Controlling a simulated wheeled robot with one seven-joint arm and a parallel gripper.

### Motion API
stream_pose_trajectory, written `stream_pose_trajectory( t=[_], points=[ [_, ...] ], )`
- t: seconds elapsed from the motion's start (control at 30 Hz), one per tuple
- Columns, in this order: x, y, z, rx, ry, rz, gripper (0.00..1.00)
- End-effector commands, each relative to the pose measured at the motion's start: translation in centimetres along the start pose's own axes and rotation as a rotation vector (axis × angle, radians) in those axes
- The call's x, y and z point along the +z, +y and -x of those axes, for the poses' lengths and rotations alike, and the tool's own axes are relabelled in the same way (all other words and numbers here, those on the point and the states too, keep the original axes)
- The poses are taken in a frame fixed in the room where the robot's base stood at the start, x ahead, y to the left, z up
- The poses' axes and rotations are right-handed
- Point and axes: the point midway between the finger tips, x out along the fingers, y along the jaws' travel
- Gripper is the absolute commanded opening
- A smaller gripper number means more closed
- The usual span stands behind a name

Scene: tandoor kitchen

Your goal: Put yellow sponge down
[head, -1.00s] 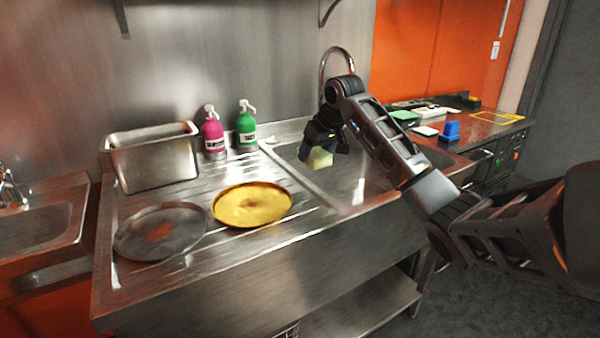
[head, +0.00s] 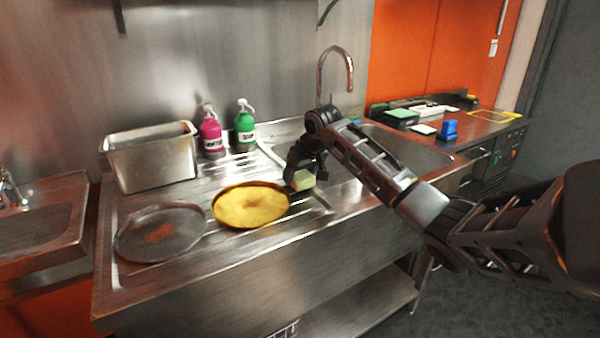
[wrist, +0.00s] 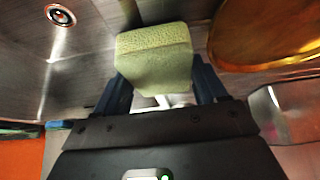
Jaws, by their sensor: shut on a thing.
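The yellow sponge (head: 304,181) is a pale yellow-green block. In the wrist view the sponge (wrist: 154,57) sits between the two fingers of my gripper (wrist: 160,90), which is shut on it. In the head view my gripper (head: 303,170) is over the right part of the ribbed drainboard, just right of the yellow plate (head: 251,204). I cannot tell whether the sponge touches the metal surface. The sponge's far side is hidden.
A dark round tray (head: 160,232) lies left of the yellow plate. A metal pan (head: 152,158), a pink bottle (head: 210,133) and a green bottle (head: 245,127) stand behind. The sink basin (head: 408,150) and faucet (head: 335,68) are right. Free drainboard lies behind the yellow plate.

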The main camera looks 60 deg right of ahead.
Motion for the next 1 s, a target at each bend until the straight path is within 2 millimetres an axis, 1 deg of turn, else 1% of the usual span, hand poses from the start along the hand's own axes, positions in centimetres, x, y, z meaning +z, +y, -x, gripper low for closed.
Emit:
stream_pose_trajectory(
  t=[0.23, 0.27, 0.5, 0.53, 0.8, 0.93, 1.0],
  points=[
    [0.4, 0.0, -0.7, -0.001, 0.0, -0.001, 0.47],
    [0.4, 0.0, -0.7, 0.0, 0.0, 0.0, 0.72],
    [0.3, 0.0, -0.6, 0.0, 0.0, 0.0, 0.95],
    [0.3, 0.0, -0.6, 0.0, 0.0, 0.0, 0.97],
    [0.2, 0.0, -0.3, 0.0, 0.001, 0.001, 0.97],
    [-0.1, -0.1, 0.8, -0.002, 0.003, 0.0, 0.97],
    [-0.1, -0.1, 2.0, -0.002, 0.004, 0.001, 0.97]
  ],
)
